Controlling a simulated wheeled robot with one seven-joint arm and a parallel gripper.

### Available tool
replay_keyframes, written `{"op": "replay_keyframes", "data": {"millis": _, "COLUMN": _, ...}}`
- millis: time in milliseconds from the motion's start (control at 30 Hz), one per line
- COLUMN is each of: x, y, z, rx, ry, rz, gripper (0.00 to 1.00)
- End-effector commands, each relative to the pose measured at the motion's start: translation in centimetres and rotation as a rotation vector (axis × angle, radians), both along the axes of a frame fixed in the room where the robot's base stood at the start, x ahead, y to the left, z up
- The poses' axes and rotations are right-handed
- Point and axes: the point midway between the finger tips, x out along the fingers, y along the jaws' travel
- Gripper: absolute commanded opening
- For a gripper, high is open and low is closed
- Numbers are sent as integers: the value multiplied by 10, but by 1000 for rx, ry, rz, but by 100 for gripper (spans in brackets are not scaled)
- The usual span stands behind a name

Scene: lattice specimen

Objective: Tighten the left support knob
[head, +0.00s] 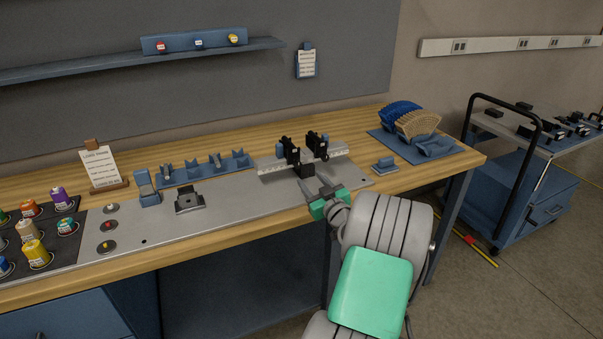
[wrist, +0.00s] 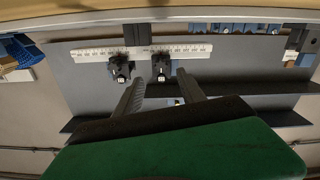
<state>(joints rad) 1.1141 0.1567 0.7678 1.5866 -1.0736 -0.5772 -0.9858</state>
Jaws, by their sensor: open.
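Two black supports stand side by side on a white ruled rail (head: 268,164) at the right part of the bench: the left support (head: 291,151) and the right support (head: 318,146). In the wrist view the picture is turned about, with the left support (wrist: 161,67) at right and the other support (wrist: 121,69) at left. The knobs are too small to tell apart clearly. My gripper (head: 316,184) is open and empty, in front of the supports. In the wrist view its two fingers (wrist: 160,78) point towards the left support, apparently without touching it.
A blue mat (head: 375,135) with blue and tan lattice pieces lies to the right. A small blue block (head: 385,164) sits nearer. A grey clamp-like part (head: 189,199) and a blue rack (head: 205,170) stand left. The metal plate (head: 235,205) is mostly bare between.

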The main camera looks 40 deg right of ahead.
Motion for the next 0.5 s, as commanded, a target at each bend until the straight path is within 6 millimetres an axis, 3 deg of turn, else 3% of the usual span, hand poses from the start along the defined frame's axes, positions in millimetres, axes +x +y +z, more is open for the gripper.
{"op": "replay_keyframes", "data": {"millis": 300, "x": 53, "y": -15, "z": 4, "rx": -2, "ry": -1, "rz": 1, "gripper": 47}}
{"op": "replay_keyframes", "data": {"millis": 500, "x": 71, "y": -21, "z": 2, "rx": -1, "ry": -2, "rz": -1, "gripper": 47}}
